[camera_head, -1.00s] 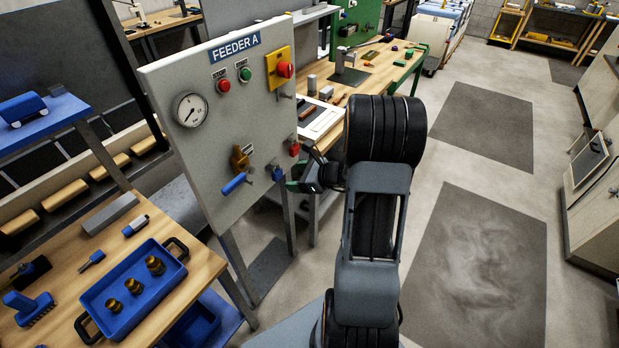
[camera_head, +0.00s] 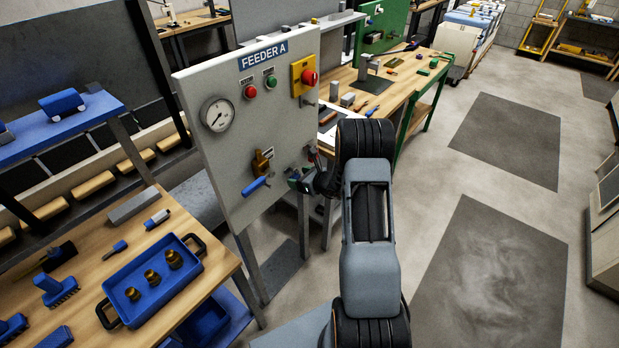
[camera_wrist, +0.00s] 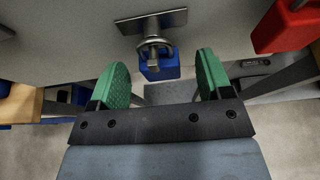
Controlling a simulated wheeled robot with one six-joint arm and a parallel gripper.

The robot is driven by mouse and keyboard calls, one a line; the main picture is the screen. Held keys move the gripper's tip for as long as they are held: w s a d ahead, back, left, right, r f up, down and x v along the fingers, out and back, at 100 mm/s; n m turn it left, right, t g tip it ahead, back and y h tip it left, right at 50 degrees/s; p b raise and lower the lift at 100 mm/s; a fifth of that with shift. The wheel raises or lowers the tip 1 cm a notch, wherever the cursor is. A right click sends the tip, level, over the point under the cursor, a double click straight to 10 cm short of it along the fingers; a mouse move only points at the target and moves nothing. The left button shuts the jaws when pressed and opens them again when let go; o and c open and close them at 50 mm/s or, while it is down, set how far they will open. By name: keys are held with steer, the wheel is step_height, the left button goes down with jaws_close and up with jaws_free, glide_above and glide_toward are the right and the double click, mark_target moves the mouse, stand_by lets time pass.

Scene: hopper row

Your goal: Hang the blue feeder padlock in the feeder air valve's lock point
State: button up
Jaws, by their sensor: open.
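The blue padlock (camera_wrist: 160,67) hangs by its shackle on a metal hook (camera_wrist: 152,42) with a flat plate, on the panel face. The air valve (camera_head: 261,163) has a brass body and a blue lever (camera_head: 256,186) slanting down left. Its lock point is too small to make out.
A red padlock (camera_wrist: 289,25) hangs close to the right of my gripper. The Feeder A panel (camera_head: 235,120) carries a gauge (camera_head: 217,114), buttons and a red knob (camera_head: 309,77). A bench with a blue tray (camera_head: 152,281) stands at left.

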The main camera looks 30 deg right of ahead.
steer(key=shift+x, duration=0.9)
steer(key=shift+r, duration=0.1)
steer(key=c, duration=1.1)
